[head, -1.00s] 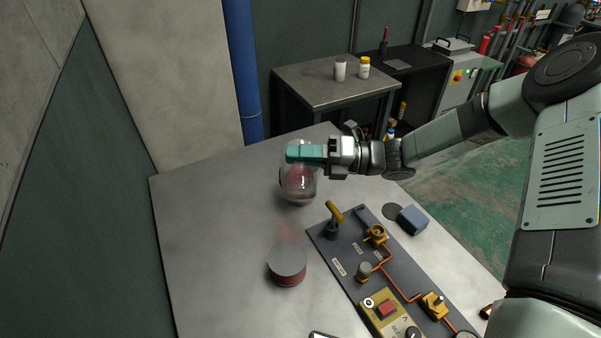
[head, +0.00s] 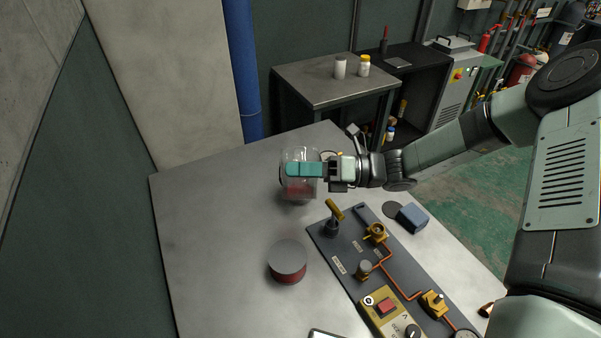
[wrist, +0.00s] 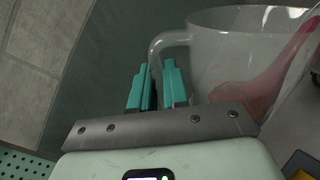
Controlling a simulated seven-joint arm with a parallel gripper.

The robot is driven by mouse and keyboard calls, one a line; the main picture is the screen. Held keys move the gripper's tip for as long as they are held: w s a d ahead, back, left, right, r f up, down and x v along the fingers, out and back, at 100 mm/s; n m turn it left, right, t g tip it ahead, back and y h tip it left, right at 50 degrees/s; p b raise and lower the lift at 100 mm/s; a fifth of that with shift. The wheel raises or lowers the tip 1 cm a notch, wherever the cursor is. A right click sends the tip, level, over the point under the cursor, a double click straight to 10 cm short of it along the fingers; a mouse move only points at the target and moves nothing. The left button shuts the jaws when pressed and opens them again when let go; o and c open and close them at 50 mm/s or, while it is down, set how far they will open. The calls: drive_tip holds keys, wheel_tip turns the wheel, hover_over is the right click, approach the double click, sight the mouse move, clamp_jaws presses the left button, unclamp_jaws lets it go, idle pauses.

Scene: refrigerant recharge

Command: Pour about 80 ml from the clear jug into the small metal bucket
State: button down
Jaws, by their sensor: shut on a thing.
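The clear jug (head: 301,172) holds red liquid low inside and is above the table, close to upright. My gripper (head: 304,170) is shut on its handle. In the wrist view the jug (wrist: 225,55) fills the upper right, with red liquid along its right side. The teal fingers (wrist: 157,88) are at the handle (wrist: 160,45). A grey rounded edge (head: 300,202) shows just under the jug; it may be the small metal bucket, but the jug hides most of it. I cannot tell how much liquid is in it.
A red cylinder with a flat grey top (head: 287,258) stands nearer on the table (head: 210,220). A dark panel (head: 350,255) with valves and copper pipe lies at right, beside a blue block (head: 412,217). The table's left side is clear.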

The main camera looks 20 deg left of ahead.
sight(299, 182)
drive_tip(key=shift+s+d+f+n+b, duration=0.1)
drive_tip(key=shift+s+f+n+b, duration=0.15)
drive_tip(key=shift+f+n, duration=0.3)
drive_tip(key=shift+s+d+f+n+b, duration=0.1)
drive_tip(key=shift+s+f+n, duration=0.2)
drive_tip(key=shift+f+n, duration=0.25)
idle(1.1)
drive_tip(key=shift+s+f+n, duration=0.2)
drive_tip(key=shift+f+n, duration=0.1)
drive_tip(key=shift+f, duration=0.1)
drive_tip(key=shift+s+d+f+n+g+h+b, duration=0.15)
drive_tip(key=shift+s+d+f+n+b, duration=0.1)
drive_tip(key=shift+s+f+n+b, duration=0.9)
drive_tip(key=shift+s+d+f+n+g+h+b, duration=0.1)
drive_tip(key=shift+s+d+f+n+b, duration=0.45)
drive_tip(key=shift+n, duration=0.95)
drive_tip(key=shift+s+f+n+g+h+b, duration=0.15)
drive_tip(key=shift+s+f+n+b, duration=0.55)
drive_tip(key=shift+s+f+n, duration=0.55)
drive_tip(key=shift+w+r, duration=0.15)
drive_tip(key=shift+r, duration=0.05)
